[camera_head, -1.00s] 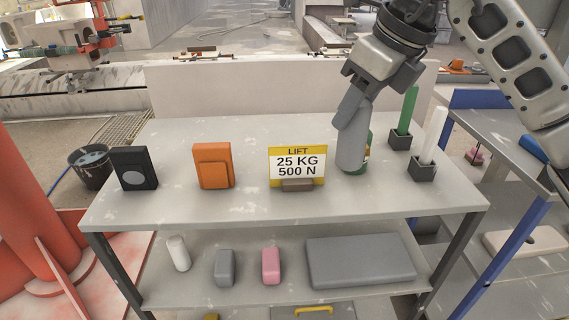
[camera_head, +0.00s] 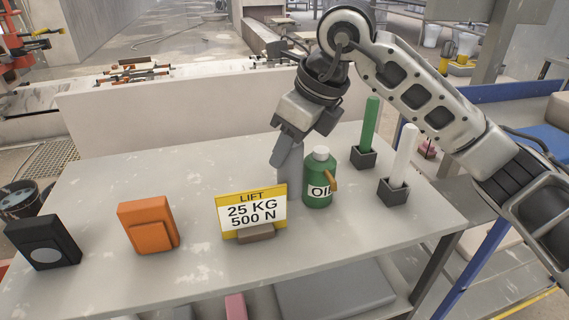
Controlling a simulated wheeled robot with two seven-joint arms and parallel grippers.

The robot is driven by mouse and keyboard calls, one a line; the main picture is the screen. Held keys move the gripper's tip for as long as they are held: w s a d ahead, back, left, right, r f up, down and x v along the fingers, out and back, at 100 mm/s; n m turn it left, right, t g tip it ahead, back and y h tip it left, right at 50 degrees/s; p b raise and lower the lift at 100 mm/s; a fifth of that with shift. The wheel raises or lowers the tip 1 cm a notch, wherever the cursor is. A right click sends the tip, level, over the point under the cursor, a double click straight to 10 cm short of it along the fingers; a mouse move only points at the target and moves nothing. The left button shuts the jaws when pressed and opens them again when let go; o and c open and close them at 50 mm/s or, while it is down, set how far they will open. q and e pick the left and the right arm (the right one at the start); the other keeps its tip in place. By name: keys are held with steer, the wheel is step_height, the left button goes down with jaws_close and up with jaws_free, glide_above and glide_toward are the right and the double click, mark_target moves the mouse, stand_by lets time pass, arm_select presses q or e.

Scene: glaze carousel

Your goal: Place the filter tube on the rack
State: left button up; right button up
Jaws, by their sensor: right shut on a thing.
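My right gripper (camera_head: 290,140) points down over the tabletop, shut on a plain grey cylinder (camera_head: 290,168), which looks like the filter tube. The tube hangs nearly upright between the lift sign and the green oil can (camera_head: 318,182). Its lower end is close to the sign's right edge; I cannot tell if it touches the tabletop. The rack appears to be the grey two-level table (camera_head: 170,170); no separate rack is clear. My left gripper is not in view.
The yellow-and-white lift sign (camera_head: 252,212) stands at the front. An orange box (camera_head: 148,225) and a black box (camera_head: 42,242) stand left. A green rod (camera_head: 370,125) and a white rod (camera_head: 404,155) stand in dark holders at right. The back left tabletop is clear.

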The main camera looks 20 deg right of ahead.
mark_target(289, 161)
steer(key=shift+f, duration=1.75)
steer(key=shift+f, duration=0.1)
steer(key=o, duration=1)
steer(key=shift+r, duration=0.25)
steer(key=v, duration=1.1)
steer(key=shift+s+d+r, duration=0.1)
steer(key=shift+d+r, duration=0.05)
steer(key=shift+r, duration=0.15)
